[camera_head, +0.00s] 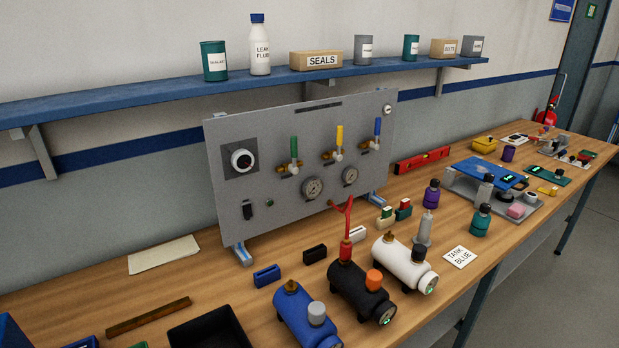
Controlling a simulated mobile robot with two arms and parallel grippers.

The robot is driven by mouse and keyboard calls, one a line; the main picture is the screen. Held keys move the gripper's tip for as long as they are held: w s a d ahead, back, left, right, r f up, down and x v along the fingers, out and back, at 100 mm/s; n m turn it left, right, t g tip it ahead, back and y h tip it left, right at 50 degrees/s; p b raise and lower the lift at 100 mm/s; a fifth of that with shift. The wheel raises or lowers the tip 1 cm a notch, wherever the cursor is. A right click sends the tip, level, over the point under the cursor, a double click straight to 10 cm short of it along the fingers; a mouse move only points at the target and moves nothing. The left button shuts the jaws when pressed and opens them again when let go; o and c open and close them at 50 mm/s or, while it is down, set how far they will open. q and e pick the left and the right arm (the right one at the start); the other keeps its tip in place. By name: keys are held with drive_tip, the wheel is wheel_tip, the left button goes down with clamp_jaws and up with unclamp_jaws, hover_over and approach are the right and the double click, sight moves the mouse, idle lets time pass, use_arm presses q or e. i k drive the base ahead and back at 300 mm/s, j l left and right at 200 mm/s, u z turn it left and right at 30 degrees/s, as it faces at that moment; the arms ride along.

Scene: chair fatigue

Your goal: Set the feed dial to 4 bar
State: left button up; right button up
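The feed dial is likely the round white-faced dial (241,159) on a dark square plate at the left of the upright grey panel (240,208). Its scale and pointer are too small to read. Two round gauges, one left (312,188) and one right (350,176), sit lower on the panel; their readings are not legible. Three valves with green (294,148), yellow (339,136) and blue (377,128) handles sit along the panel, handles upright. Neither of my grippers is in view.
Blue (305,319), black (358,291) and white (402,265) tanks stand in front of the panel. A red hose (347,220) rises by the black tank. A blue shelf (140,97) with containers hangs above.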

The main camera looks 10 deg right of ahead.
sight(242, 161)
drive_tip(key=k+l+z, duration=0.2)
drive_tip(key=z, duration=0.3)
drive_tip(key=k+l+z, duration=0.15)
drive_tip(key=l+z, duration=0.35)
